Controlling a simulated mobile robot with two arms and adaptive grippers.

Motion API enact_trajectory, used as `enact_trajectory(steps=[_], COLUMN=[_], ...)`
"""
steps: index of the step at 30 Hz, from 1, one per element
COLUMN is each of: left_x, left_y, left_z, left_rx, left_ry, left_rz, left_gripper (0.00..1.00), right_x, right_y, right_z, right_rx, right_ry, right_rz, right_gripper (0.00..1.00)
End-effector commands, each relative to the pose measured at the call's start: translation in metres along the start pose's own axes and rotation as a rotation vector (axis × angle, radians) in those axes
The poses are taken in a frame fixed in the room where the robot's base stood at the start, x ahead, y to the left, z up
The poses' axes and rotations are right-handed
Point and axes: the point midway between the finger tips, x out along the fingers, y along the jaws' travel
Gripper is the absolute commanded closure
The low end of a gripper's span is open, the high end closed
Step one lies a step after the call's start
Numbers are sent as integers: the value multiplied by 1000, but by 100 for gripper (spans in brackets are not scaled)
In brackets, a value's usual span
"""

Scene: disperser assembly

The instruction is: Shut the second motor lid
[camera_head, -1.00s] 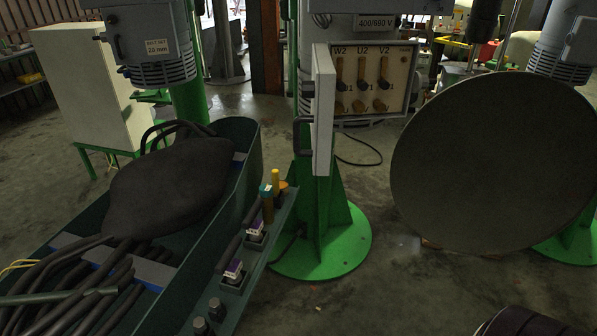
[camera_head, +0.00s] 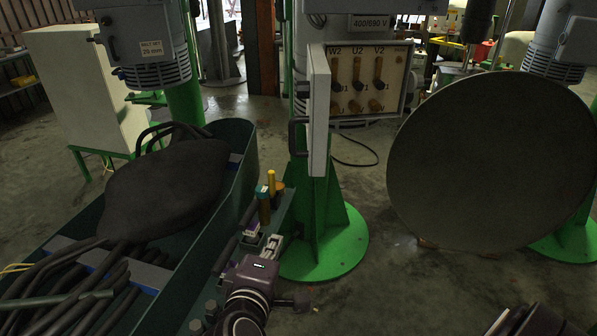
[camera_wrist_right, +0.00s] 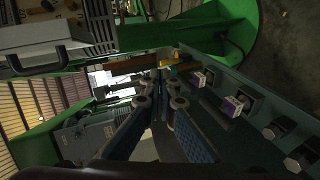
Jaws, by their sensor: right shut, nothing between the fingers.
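The motor lid (camera_head: 319,112) stands open, a pale upright panel seen nearly edge-on, hinged at the left of the terminal box (camera_head: 365,85) marked W2, U2, V2. Its dark handle (camera_head: 296,136) is on its left face. In the right wrist view the lid (camera_wrist_right: 50,38) and handle (camera_wrist_right: 40,66) are at upper left. My right gripper (camera_head: 271,244) is below and left of the lid, over the tool rail, apart from the lid. Its fingers (camera_wrist_right: 160,88) are together and empty in the right wrist view. My left gripper is not in view.
A rail (camera_head: 205,297) with bolts and coloured tools runs beside the green trough (camera_head: 205,265) holding hoses and a dark sack (camera_head: 165,190). A large round disc (camera_head: 490,160) stands right of the box. Floor between the green pedestal (camera_head: 325,240) and the disc is clear.

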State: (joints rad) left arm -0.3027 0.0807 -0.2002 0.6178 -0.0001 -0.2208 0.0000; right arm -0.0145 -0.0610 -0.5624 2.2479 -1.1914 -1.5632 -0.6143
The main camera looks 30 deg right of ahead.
Motion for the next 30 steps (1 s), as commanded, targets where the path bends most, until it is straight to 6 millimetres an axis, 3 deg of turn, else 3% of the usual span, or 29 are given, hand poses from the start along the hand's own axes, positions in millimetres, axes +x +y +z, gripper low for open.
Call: enact_trajectory(steps=[1,4,7,11,17,27,30], left_x=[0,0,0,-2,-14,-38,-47], left_y=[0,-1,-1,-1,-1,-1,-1], left_z=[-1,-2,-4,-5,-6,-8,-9], left_rx=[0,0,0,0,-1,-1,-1], left_ry=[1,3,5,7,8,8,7], left_rz=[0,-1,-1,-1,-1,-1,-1], left_gripper=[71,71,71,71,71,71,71], right_x=[-9,-27,-41,-45,-20,48,48], right_y=[27,68,93,107,120,145,146], right_z=[-12,-23,-28,-30,-27,-23,-5], right_rx=[-29,-78,-105,-121,-124,-122,-123], right_ry=[-5,-34,-58,-74,-79,-78,-75], right_rz=[86,220,303,347,352,350,347], right_gripper=[100,100,100,100,100,100,100])
